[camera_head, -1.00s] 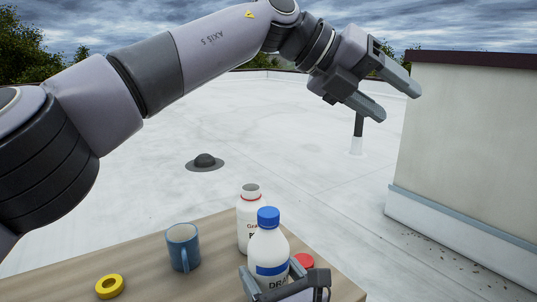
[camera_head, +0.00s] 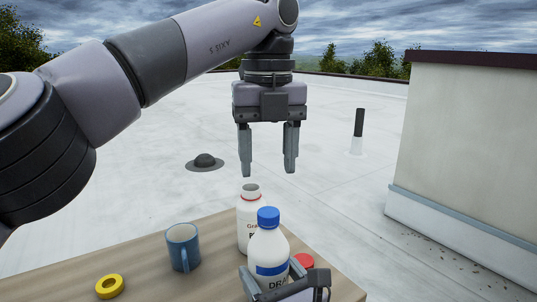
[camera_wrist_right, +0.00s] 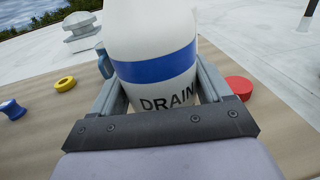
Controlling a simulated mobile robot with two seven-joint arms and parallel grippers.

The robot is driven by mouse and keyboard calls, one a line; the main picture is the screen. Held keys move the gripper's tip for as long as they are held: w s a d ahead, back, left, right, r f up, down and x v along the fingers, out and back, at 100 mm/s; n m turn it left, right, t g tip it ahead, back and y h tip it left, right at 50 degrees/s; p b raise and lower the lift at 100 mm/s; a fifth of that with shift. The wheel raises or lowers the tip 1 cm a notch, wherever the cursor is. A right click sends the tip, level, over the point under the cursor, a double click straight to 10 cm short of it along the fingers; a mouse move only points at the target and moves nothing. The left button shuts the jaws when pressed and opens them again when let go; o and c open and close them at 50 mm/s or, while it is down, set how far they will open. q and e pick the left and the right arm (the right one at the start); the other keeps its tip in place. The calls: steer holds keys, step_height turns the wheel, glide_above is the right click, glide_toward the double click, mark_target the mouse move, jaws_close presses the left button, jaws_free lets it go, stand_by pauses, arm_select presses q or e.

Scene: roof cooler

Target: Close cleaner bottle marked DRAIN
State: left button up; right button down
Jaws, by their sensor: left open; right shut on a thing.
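The white DRAIN bottle (camera_head: 268,247) stands upright on the table, with a blue band and a blue cap (camera_head: 268,217) on its neck. I cannot tell whether the cap is tight. My right gripper (camera_wrist_right: 158,78) is shut on the bottle's body, and DRAIN is readable between its fingers in the right wrist view. The cap is out of that view. My left gripper (camera_head: 267,172) is open and empty, pointing down above and behind the bottles, apart from them.
A second white bottle (camera_head: 247,236), uncapped, stands just behind. A red cap (camera_head: 304,260) lies right of the DRAIN bottle. A blue mug (camera_head: 182,246) and a yellow ring (camera_head: 110,286) are at left on the wooden table (camera_head: 145,262). A blue spool (camera_wrist_right: 12,110) shows in the wrist view.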

mark_target(268, 212)
arm_select(q)
steer(key=shift+f, duration=0.15)
arm_select(e)
steer(key=shift+f, duration=0.1)
arm_select(q)
steer(key=shift+f, duration=3.9)
jaws_close()
steer(key=m, duration=0.4)
steer(key=shift+m, duration=0.4)
steer(key=m, duration=0.4)
steer(key=shift+m, duration=0.4)
steer(key=m, duration=0.4)
steer(key=shift+m, duration=0.3)
steer(key=m, duration=0.3)
steer(key=shift+m, duration=0.4)
steer(key=shift+o, duration=0.7)
jaws_free()
